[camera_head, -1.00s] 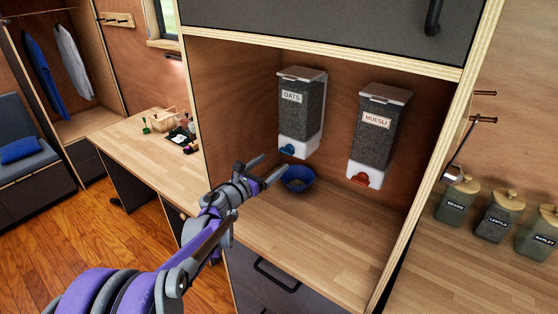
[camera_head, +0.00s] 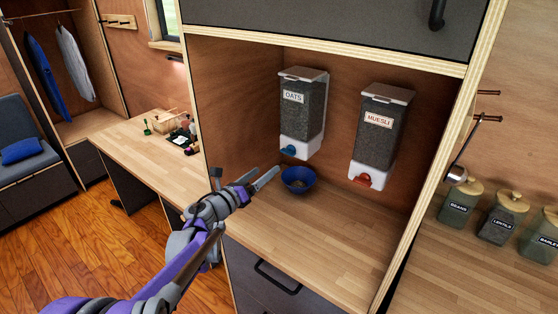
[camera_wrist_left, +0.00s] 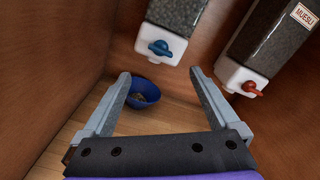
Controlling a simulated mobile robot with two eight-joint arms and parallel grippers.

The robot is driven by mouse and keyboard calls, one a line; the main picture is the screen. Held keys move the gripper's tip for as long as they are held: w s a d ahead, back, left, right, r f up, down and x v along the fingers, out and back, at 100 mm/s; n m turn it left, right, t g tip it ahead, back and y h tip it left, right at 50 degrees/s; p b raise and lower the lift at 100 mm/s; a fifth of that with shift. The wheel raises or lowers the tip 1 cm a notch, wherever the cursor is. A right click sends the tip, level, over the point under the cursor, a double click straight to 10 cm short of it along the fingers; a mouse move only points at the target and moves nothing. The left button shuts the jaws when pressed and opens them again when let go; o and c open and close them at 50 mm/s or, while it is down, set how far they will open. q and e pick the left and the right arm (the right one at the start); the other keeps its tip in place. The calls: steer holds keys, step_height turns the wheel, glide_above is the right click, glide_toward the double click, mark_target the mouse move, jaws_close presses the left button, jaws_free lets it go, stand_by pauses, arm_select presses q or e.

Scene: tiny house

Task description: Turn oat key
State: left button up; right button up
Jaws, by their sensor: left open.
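The oats dispenser (camera_head: 303,115) hangs on the back wall of the cubby, labelled OATS. Its blue key (camera_head: 289,150) is at the front of the white spout; it also shows in the left wrist view (camera_wrist_left: 160,48). A blue bowl (camera_head: 298,181) with some content at its bottom stands on the counter below the spout; it shows in the left wrist view (camera_wrist_left: 145,92) too. My left gripper (camera_head: 266,176) is open and empty, in front of and left of the bowl, apart from the key. In the left wrist view its fingers (camera_wrist_left: 158,85) spread below the key. My right gripper is not in view.
The muesli dispenser (camera_head: 379,133) with a red key (camera_head: 362,180) hangs to the right. The cubby's side walls bound the space. Jars (camera_head: 459,203) and a hanging ladle (camera_head: 456,172) are outside to the right. The counter (camera_head: 330,230) in front is clear.

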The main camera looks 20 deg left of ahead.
mark_target(289, 151)
arm_select(q)
steer(key=w+d+n, duration=0.2)
steer(key=w+n, duration=0.3)
steer(key=n, duration=1)
steer(key=w+d+n, duration=0.2)
steer(key=w+n, duration=0.3)
steer(key=n, duration=1)
steer(key=shift+w, duration=0.4)
steer(key=shift+r, duration=0.1)
steer(key=c, duration=1.4)
